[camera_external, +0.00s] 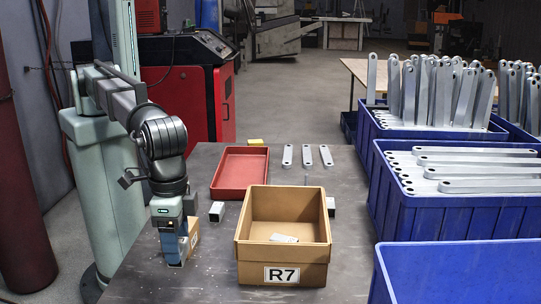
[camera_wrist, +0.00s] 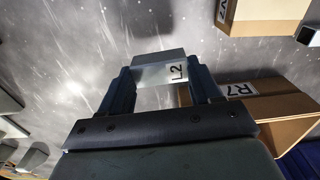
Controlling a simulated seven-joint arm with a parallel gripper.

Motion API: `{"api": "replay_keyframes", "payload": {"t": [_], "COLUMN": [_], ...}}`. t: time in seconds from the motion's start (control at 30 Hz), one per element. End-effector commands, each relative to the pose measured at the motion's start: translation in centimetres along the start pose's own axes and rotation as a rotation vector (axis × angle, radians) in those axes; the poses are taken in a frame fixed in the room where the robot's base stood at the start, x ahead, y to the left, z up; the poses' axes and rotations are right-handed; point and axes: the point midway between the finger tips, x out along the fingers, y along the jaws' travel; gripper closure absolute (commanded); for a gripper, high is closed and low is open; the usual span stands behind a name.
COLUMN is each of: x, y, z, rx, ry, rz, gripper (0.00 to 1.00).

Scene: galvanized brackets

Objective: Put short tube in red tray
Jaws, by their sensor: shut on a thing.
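The red tray (camera_external: 240,172) lies at the back of the table, and I see nothing in it. My gripper (camera_external: 176,260) is low over the table's front left, well in front of the tray. In the outside view the held piece is mostly hidden by the fingers. Two other short grey tubes lie on the table, one left (camera_external: 217,211) and one right (camera_external: 330,206) of the R7 box.
An open cardboard box (camera_external: 284,250) marked R7 stands right of my gripper, with a pale piece inside. A small cardboard box (camera_external: 193,233) is close behind my gripper. Flat brackets (camera_external: 307,156) lie right of the tray. Blue crates (camera_external: 455,210) with brackets stand at the right.

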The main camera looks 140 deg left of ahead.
Motion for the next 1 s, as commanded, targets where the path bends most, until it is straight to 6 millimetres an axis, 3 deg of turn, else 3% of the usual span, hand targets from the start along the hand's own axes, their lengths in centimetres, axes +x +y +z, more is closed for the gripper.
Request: {"api": "replay_keyframes", "payload": {"t": [0.1, 0.43, 0.73, 1.0], "x": [-1.4, -3.3, -8.0, -8.1], "y": [0.0, 0.0, 0.1, -5.6], "z": [0.0, 0.0, 0.0, -2.6], "rx": [0.000, 0.000, 0.000, -0.002], "ry": [0.000, 0.000, 0.001, 0.000], "rz": [0.000, 0.001, 0.001, 0.000], "gripper": [0.68, 0.68, 0.68, 0.68]}}
